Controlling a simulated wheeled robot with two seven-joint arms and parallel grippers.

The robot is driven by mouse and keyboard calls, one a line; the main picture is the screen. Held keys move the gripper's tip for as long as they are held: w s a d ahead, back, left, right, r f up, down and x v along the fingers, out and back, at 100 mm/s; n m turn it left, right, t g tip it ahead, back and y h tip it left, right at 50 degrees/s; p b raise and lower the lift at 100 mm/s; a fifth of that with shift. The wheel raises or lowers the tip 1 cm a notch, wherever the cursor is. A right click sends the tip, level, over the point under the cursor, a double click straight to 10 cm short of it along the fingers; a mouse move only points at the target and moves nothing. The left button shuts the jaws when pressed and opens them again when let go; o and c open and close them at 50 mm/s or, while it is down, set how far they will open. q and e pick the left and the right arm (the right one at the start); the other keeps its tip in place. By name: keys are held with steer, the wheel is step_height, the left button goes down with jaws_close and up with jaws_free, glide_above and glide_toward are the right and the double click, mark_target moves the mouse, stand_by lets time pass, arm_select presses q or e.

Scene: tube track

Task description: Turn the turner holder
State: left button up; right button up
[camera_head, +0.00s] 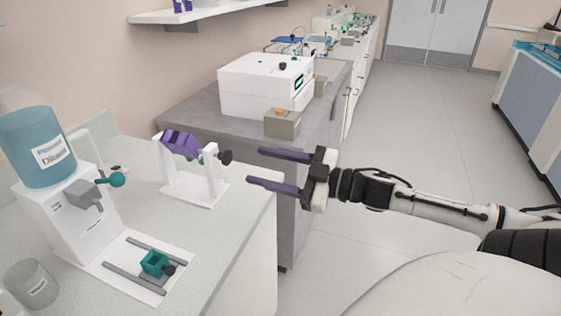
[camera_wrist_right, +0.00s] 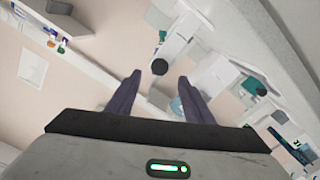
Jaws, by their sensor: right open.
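The turner holder is a purple block (camera_head: 181,143) carried between the posts of a white stand (camera_head: 195,188) on the near counter. It looks tilted. A black knob (camera_head: 226,157) sticks out on its right side. My right gripper (camera_head: 256,166) is open and empty, with its two purple fingers pointing left towards the knob and a gap between. In the right wrist view, a round black knob (camera_wrist_right: 160,67) shows between and just beyond the open fingertips (camera_wrist_right: 160,77), apart from them. My left gripper is not in view.
Left of the stand is a dispenser with a blue bottle (camera_head: 38,146) and a teal knob (camera_head: 116,180). A teal block (camera_head: 154,263) sits between rails at the front. A beaker (camera_head: 31,284) stands front left. A white machine (camera_head: 266,84) is on the grey counter behind.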

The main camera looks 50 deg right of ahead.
steer(key=v, duration=0.3)
steer(key=shift+s, duration=0.15)
steer(key=shift+d+r, duration=0.1)
steer(key=m+t+y+b, duration=0.2)
steer(key=m+t+b, duration=0.2)
steer(key=m, duration=0.2)
glide_toward(230, 159)
steer(key=shift+h, duration=0.3)
steer(key=p+x, duration=0.1)
steer(key=x, duration=0.7)
steer(key=shift+a+r, duration=0.2)
steer(key=shift+a, duration=0.1)
